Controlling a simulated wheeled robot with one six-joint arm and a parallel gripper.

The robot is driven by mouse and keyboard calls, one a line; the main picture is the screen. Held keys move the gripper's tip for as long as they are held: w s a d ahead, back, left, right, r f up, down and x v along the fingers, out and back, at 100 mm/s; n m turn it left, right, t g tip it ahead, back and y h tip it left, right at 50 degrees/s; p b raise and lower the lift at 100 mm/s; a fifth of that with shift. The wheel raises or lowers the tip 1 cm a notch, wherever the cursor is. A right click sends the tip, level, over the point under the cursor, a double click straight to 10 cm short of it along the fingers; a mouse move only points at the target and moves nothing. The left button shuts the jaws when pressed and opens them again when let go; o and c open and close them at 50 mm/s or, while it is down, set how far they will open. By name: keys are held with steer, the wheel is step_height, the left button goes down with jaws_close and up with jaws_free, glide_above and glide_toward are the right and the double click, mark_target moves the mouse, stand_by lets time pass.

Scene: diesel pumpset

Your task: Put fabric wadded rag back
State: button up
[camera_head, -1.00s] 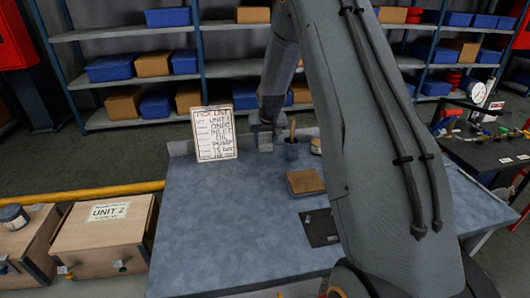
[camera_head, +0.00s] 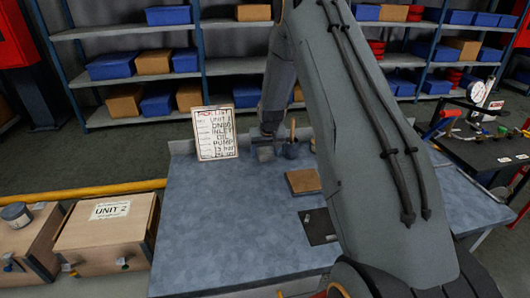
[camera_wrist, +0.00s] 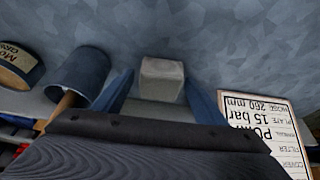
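My gripper (camera_wrist: 160,95) is low over the back of the blue-grey bench, left of the dark mug. Its fingers stand on both sides of a pale grey, block-shaped thing (camera_wrist: 160,72), which I take to be the wadded rag, and look shut on it. In the head view this pale thing (camera_head: 265,154) shows under the gripper at the back of the bench. I cannot tell whether it touches the bench top (camera_head: 225,225). My arm hides part of the bench's right side.
The mug (camera_head: 291,149) with a wooden handle stands close right of my gripper. A pick-list board (camera_head: 217,135) stands left. A brown block (camera_head: 302,181) and dark plate (camera_head: 318,226) lie nearer. The bench's left and front are clear.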

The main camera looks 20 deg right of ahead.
steer(key=shift+r, duration=0.4)
steer(key=d+b+v, duration=0.1)
steer(key=b+v, duration=0.2)
steer(key=v, duration=0.8)
steer(key=s+a+g, duration=0.1)
steer(key=s+a, duration=0.4)
steer(key=s, duration=0.6)
steer(key=s+a+n+g, duration=0.1)
steer(key=s+a, duration=0.4)
steer(key=s, duration=0.6)
steer(key=s+a+n+g+y, duration=0.1)
steer(key=s+a, duration=0.4)
steer(key=s, duration=0.6)
steer(key=shift+r, duration=0.4)
steer(key=shift+a, duration=0.1)
